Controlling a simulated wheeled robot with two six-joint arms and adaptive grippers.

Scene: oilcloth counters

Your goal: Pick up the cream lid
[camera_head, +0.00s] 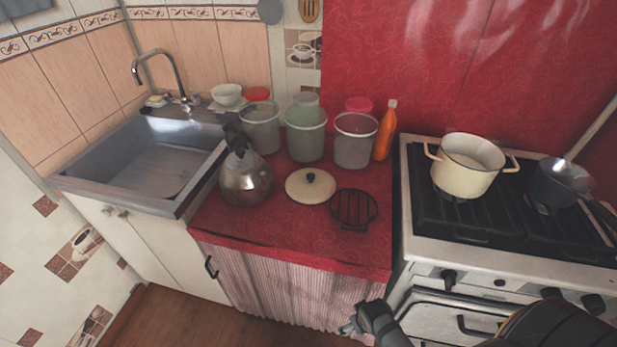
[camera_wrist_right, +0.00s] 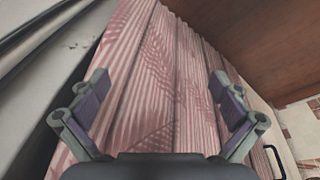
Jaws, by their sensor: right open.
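The cream lid (camera_head: 310,187) is round with a dark knob and lies flat on the red counter (camera_head: 270,230), between the kettle and a black trivet. My right gripper (camera_head: 352,326) is low in front of the counter, well below and apart from the lid. In the right wrist view my right gripper (camera_wrist_right: 160,106) is open and empty, facing the striped curtain (camera_wrist_right: 165,75) under the counter. The lid is not in the right wrist view. My left gripper is not in view.
A kettle (camera_head: 246,180) stands left of the lid and a black trivet (camera_head: 354,208) lies right of it. Several tubs, including a clear one (camera_head: 306,135), and an orange bottle (camera_head: 385,130) stand behind. The stove (camera_head: 440,262) holds a cream pot (camera_head: 466,170). The front counter strip is clear.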

